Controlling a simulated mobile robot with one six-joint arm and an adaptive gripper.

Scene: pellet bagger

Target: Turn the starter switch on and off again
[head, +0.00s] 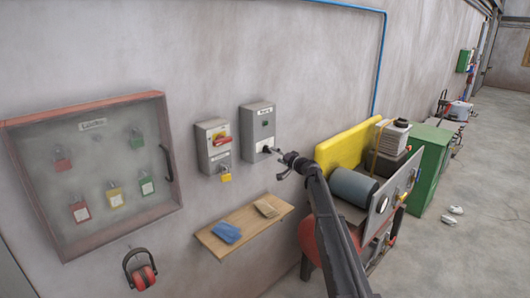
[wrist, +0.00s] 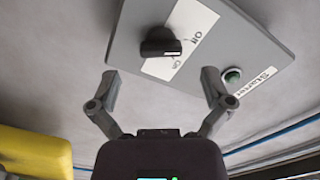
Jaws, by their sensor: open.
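The starter switch is a black knob on a white plate, on the front of a grey starter box (head: 258,118) on the wall. In the wrist view the knob (wrist: 160,48) shows close up between "Off" and "On" markings, with a round green lamp (wrist: 232,76) on the same box. The knob's bar lies nearly crosswise in that view; I cannot tell surely which marking it points at. My gripper (wrist: 160,78) is open and empty, its fingers spread below the knob in the picture, apart from it. In the head view my gripper (head: 285,158) is just right of the box's lower part.
Left of the starter box is a grey box (head: 214,140) with a red handle and yellow padlock (head: 225,174). A wooden shelf (head: 243,228) holds a blue cloth. A glass-fronted padlock cabinet (head: 95,165) hangs farther left. A machine with a yellow guard (head: 345,145) stands right.

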